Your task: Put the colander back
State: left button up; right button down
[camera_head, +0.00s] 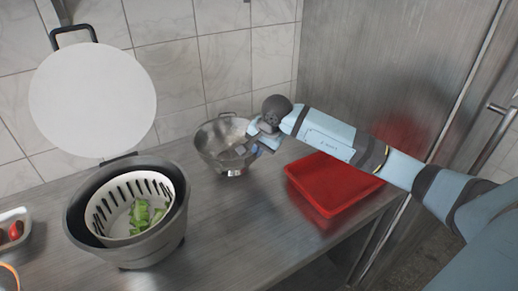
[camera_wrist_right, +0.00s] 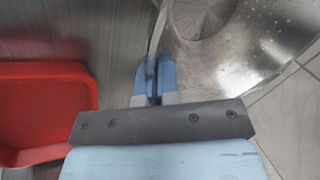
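The steel colander (camera_head: 208,142) stands at the back of the metal counter near the tiled wall, in the middle of the head view. It looks upright and seems to rest on the counter. My right gripper (camera_head: 250,146) reaches it from the right, at its rim. In the right wrist view the colander (camera_wrist_right: 235,45) fills the upper right. There the fingers of my right gripper (camera_wrist_right: 154,78) are close together on both sides of its thin rim. The fingertips partly hide the rim. My left gripper is not in view.
A red tray (camera_head: 331,184) lies on the counter right of the colander, below my right arm. A grey salad spinner (camera_head: 140,250) with a white basket, green leaves and a raised round lid (camera_head: 92,100) stands front left. A small container (camera_head: 20,222) is at the left edge.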

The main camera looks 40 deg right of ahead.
jog(key=shift+f, duration=0.1)
jog(key=c, duration=1.4)
grip_release()
jog(key=shift+o, duration=0.2)
jog(key=v, duration=1.2)
jog(key=shift+s, duration=0.15)
